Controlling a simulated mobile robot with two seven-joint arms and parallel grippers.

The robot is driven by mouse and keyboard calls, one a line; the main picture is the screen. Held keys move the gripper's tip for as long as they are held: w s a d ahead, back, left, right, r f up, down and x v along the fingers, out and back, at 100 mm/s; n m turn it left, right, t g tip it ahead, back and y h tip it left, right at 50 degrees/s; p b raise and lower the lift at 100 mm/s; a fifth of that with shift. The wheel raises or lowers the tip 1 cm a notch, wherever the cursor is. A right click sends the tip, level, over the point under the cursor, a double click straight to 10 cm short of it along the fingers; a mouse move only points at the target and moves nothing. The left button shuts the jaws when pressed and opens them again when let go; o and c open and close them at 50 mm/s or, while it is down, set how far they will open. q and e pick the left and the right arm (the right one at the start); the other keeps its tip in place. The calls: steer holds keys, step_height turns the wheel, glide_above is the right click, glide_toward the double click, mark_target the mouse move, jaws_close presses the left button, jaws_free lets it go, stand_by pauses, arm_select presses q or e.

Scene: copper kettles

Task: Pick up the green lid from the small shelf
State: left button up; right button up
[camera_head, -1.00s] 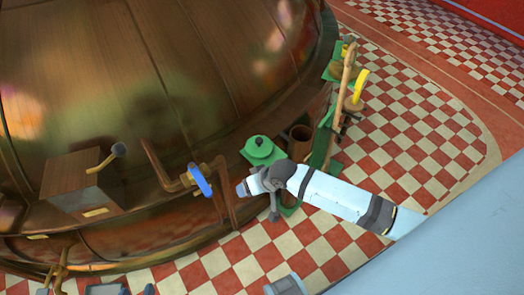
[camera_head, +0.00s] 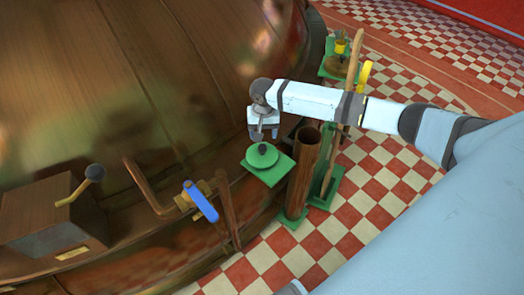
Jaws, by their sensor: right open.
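The green lid (camera_head: 262,156) is a round disc with a dark knob on top. It lies on the small green shelf (camera_head: 270,177) beside the copper kettle. My right gripper (camera_head: 263,136) points down just above the lid, with its fingers apart and nothing between them. The fingertips look close to the knob, but I cannot tell whether they touch it. My left gripper is not in view.
The large copper kettle (camera_head: 130,70) fills the left side. A blue-handled valve (camera_head: 200,201) and a lever box (camera_head: 50,217) sit on its front. A brown cylinder (camera_head: 304,172) on a green base stands right of the shelf. Checkered floor (camera_head: 375,190) lies open to the right.

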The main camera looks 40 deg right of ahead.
mark_target(262, 146)
step_height(262, 146, down, 2)
steer(key=shift+f, duration=0.25)
steer(key=f+b, duration=0.1)
steer(key=f, duration=0.3)
steer(key=shift+a+b, duration=0.2)
steer(key=shift+b, duration=0.1)
steer(key=shift+f, duration=0.55)
steer(key=shift+c, duration=0.4)
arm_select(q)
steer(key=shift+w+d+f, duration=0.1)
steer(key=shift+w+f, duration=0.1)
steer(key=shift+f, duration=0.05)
arm_select(e)
jaws_close()
